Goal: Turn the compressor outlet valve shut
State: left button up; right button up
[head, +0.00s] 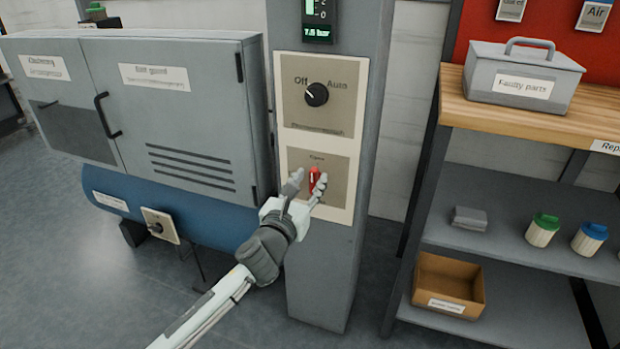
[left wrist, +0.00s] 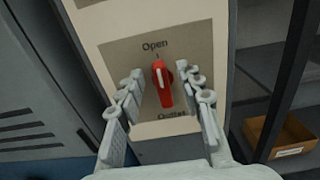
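The outlet valve handle (head: 315,179) is a small red lever on the lower beige plate of the grey column. In the left wrist view the red handle (left wrist: 163,84) stands close to upright, with a white line along it, below the word "Open" and above the word "Outlet". My left gripper (head: 305,183) is at this plate, with its fingers on both sides of the handle. In the left wrist view its fingers (left wrist: 165,92) are apart, with visible gaps to the handle on each side. My right gripper is not in view.
An Off/Auto knob (head: 316,94) sits on the plate above, under a pressure display (head: 318,32). A grey compressor cabinet (head: 170,110) and blue tank (head: 140,205) stand left. A shelf with a wooden top (head: 520,118) and a cardboard box (head: 447,284) stands right.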

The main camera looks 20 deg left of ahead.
pick_arm(q)
jog(key=shift+w, duration=0.7)
grip_shut()
